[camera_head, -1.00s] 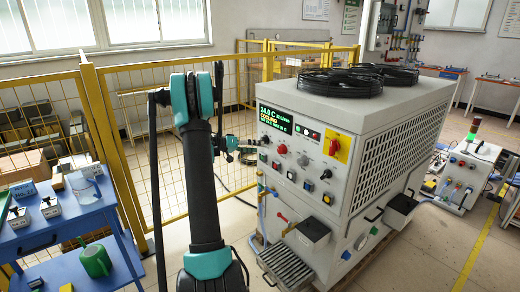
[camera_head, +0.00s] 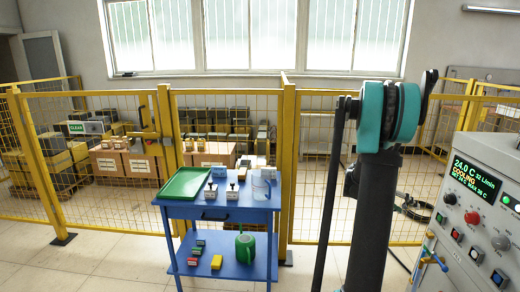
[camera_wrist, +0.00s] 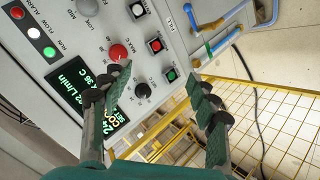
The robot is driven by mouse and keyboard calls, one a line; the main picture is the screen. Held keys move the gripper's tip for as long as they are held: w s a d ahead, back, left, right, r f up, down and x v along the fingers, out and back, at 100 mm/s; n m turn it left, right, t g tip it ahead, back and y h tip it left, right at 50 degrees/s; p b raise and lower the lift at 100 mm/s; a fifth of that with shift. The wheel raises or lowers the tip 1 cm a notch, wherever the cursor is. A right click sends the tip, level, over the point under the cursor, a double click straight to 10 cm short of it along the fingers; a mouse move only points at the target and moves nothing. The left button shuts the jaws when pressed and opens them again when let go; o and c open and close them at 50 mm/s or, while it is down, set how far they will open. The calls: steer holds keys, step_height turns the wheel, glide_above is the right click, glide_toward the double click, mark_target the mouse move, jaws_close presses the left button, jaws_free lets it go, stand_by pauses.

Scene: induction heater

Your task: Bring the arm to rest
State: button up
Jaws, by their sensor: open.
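My arm (camera_head: 385,115) stands upright at the right of the head view, its teal joint high up. I cannot make out my gripper's fingers clearly there. In the wrist view my gripper (camera_wrist: 160,84) is open, with two dark green fingers spread apart and nothing between them. The grey control panel (camera_wrist: 75,40) of the heater lies beyond the fingers, turned in the picture. A red knob (camera_wrist: 119,53) and a black knob (camera_wrist: 143,90) show near the left finger. I cannot tell how far the fingertips are from the panel.
The heater cabinet (camera_head: 485,225) stands at the right edge, its display (camera_head: 474,179) reading 24.0 C and COOLING. A yellow mesh fence (camera_head: 288,165) runs behind.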

steer(key=s+a+f+n+t+y, duration=0.1)
steer(key=s+a+n+t+y, duration=0.1)
steer(key=a, duration=0.8)
steer(key=s+a+f+n+t+y, duration=0.1)
steer(key=s+a+n+y, duration=0.1)
steer(key=a, duration=0.8)
steer(key=shift+s+a+f+n+t, duration=0.15)
steer(key=shift+s+f+n+t, duration=0.2)
steer(key=shift+s, duration=0.4)
steer(key=s+a+f+n+y, duration=0.1)
steer(key=s+a+f+y, duration=0.1)
steer(key=s+a, duration=0.2)
steer(key=s+a+f+n+t+y, duration=0.1)
steer(key=s+a, duration=0.4)
steer(key=a, duration=0.5)
steer(key=s+a+f+n+t+y, duration=0.1)
steer(key=s+a+f+n+y, duration=0.1)
steer(key=a, duration=0.5)
steer(key=shift+s+a+f+n+t+y, duration=0.15)
steer(key=shift+s+f+n+y, duration=0.1)
steer(key=shift+s+y, duration=0.3)
steer(key=shift+s+a+f+n+t+y, duration=0.1)
steer(key=shift+s+n+y, duration=0.1)
steer(key=shift+s+y, duration=0.35)
steer(key=shift+c, duration=0.2)
